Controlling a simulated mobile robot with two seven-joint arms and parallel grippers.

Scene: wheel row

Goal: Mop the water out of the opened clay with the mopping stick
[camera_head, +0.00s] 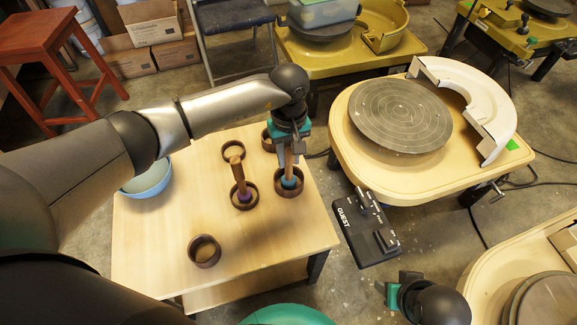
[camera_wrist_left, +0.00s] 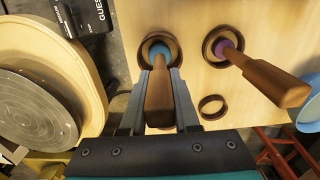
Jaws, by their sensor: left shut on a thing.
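My left gripper (camera_head: 288,157) reaches down over the wooden table and is shut on the wooden handle of a stick with a blue end (camera_head: 289,182). The blue end sits inside a dark brown ring-shaped holder (camera_head: 278,190). In the left wrist view the gripper (camera_wrist_left: 160,78) has the handle (camera_wrist_left: 159,100) between its fingers. A second stick (camera_head: 237,172) with a purple end stands in the holder to the left. I see no clay on the wheel head (camera_head: 400,115). My right gripper (camera_head: 404,288) is at the lower right, its fingers unclear.
A black control box (camera_head: 366,232) labelled GUEST stands between table and wheel. A white splash guard (camera_head: 480,95) curves around the wheel.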

